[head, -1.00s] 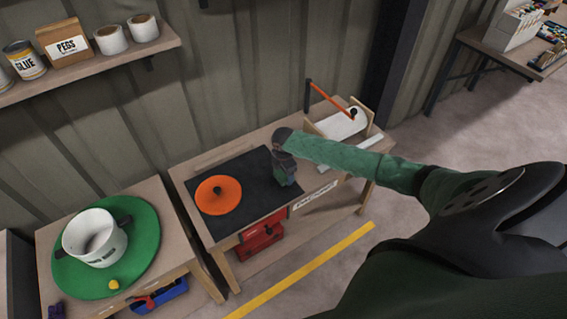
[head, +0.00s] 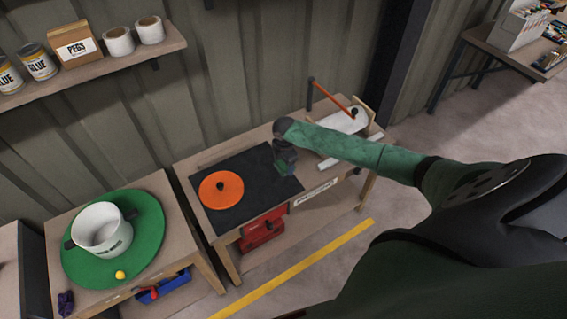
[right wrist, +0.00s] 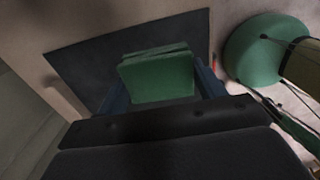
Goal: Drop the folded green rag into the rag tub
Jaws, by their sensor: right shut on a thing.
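The folded green rag (right wrist: 158,78) is between the two fingers of my right gripper (right wrist: 160,92) in the right wrist view. In the head view, my right gripper (head: 286,162) is over the right part of a black mat on the middle bench, shut on the rag, of which only a little green (head: 284,169) shows. A white tub with dark handles (head: 104,236) stands upright on a round green mat at the left, well apart from the gripper. The print on it is too small to read, and its inside looks empty. My left gripper is not in view.
An orange disc with a dark knob (head: 221,189) lies on the black mat (head: 242,212). A small yellow ball (head: 120,275) sits by the tub on the green mat (head: 148,220). A gap separates the benches.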

